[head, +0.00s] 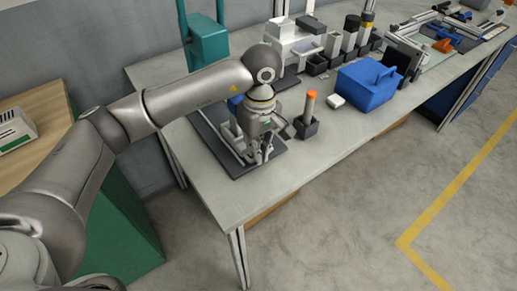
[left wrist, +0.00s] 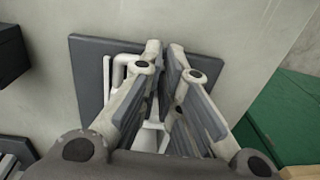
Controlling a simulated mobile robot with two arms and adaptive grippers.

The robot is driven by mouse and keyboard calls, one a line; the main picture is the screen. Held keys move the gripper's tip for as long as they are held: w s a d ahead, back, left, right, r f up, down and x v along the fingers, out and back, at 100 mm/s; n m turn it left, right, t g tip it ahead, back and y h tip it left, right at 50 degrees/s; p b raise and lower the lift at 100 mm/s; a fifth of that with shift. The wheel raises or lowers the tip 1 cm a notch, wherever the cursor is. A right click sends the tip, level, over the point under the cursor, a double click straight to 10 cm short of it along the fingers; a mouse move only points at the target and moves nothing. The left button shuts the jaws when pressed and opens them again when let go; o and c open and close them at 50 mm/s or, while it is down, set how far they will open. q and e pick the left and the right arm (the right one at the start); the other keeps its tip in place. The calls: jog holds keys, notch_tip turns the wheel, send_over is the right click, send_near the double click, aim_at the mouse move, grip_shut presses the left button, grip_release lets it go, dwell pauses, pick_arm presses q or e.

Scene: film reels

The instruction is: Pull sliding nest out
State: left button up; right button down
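A dark base plate (head: 238,167) lies at the near left end of the grey table, with a pale rail frame on it. I take this to be the sliding nest's fixture. My left gripper (head: 262,153) points down over its near right part. In the left wrist view the same dark plate (left wrist: 88,62) lies beneath the fingers. A white bent rod or handle (left wrist: 106,75) shows just left of the left finger. My left gripper's fingertips (left wrist: 165,50) are close together with a narrow gap. Whether anything is between them is hidden. My right gripper is not in view.
A dark holder with an orange-topped cylinder (head: 308,112) stands just right of the gripper. A blue bin (head: 368,85), a small white block (head: 335,102) and several dark holders stand farther right. A teal machine (head: 207,40) is behind. The table's front edge is close by.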

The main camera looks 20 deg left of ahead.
pick_arm(q)
jog(key=o, duration=1.2)
jog(key=shift+t, duration=0.4)
jog(key=r, duration=0.7)
jog(key=shift+w+d, duration=0.35)
jog(key=shift+d, duration=0.05)
jog(key=shift+o, duration=0.4)
jog(key=r, duration=0.4)
jog(key=shift+s, duration=0.35)
jog(key=shift+s+a+r, duration=0.1)
jog(key=shift+r, duration=0.4)
jog(key=shift+a+f, duration=0.1)
